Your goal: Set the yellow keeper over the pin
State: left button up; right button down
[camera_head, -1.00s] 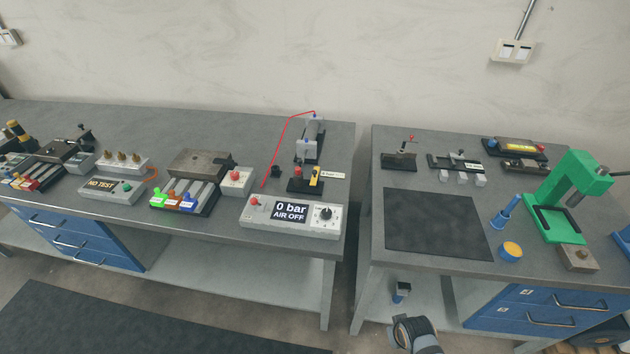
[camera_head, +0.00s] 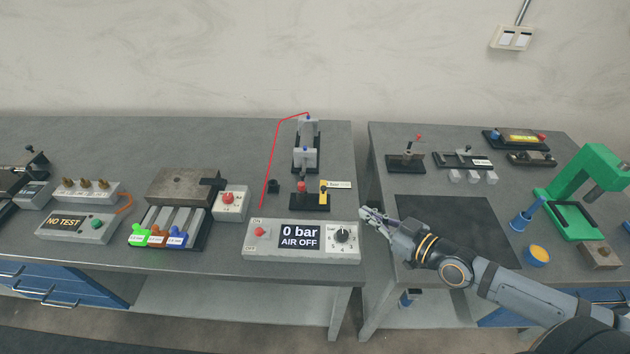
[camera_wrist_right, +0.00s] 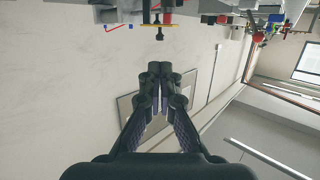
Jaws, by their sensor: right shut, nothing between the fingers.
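A yellow upright piece, likely the keeper (camera_head: 323,191), stands at the right end of a small black base (camera_head: 310,205) on the left bench. A white label is beside it. A red-topped post (camera_head: 301,187) stands at the left of the same base. The pin is too small to make out with certainty. My right gripper (camera_head: 364,215) is shut and empty, to the right of and nearer than the keeper, by the control box's right end. In the right wrist view its fingers (camera_wrist_right: 160,72) are together. My left gripper is out of view.
The control box (camera_head: 268,252) reads 0 bar, AIR OFF, in front of the keeper's base. A clamp-like device (camera_head: 305,160) with a red hose stands behind. A gap separates the benches. The right bench holds a dark mat (camera_head: 415,207) and a green press (camera_head: 590,185).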

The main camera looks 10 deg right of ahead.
jog(key=b, duration=0.4)
send_near(325, 189)
jog(key=p+x, duration=0.1)
jog(key=x, duration=0.5)
jog(key=shift+d, duration=0.1)
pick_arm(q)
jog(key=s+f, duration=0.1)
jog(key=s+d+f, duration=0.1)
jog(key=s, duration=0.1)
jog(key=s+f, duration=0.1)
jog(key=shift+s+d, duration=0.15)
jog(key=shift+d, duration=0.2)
pick_arm(e)
jog(key=shift+w+a+f, duration=0.2)
jog(key=shift+w, duration=0.2)
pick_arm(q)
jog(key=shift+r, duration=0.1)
